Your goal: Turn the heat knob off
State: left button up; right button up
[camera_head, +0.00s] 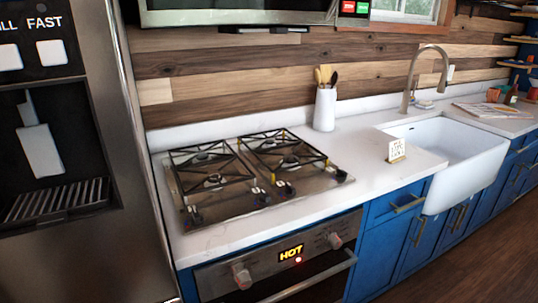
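The oven front (222,279) below the counter has a left knob (242,277) and a right knob (335,240). Between them a display (291,253) reads "HOT" in lit letters, with a small glowing light (298,261) under it. I cannot tell which knob is the heat knob, and their settings are too small to read. The gas cooktop (225,208) above has several dark knobs along its front edge, one of them at the right (341,175). No flame shows on it. Neither of my grippers is in view.
The oven handle (310,280) runs below the panel. A steel fridge (90,250) with a dispenser stands close at the left. A white utensil holder (325,108), a small sign (397,150) and a sink (470,150) with a faucet are to the right. The counter between cooktop and sink is mostly clear.

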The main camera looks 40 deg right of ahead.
aim_at(333, 240)
jog(key=z, duration=1.8)
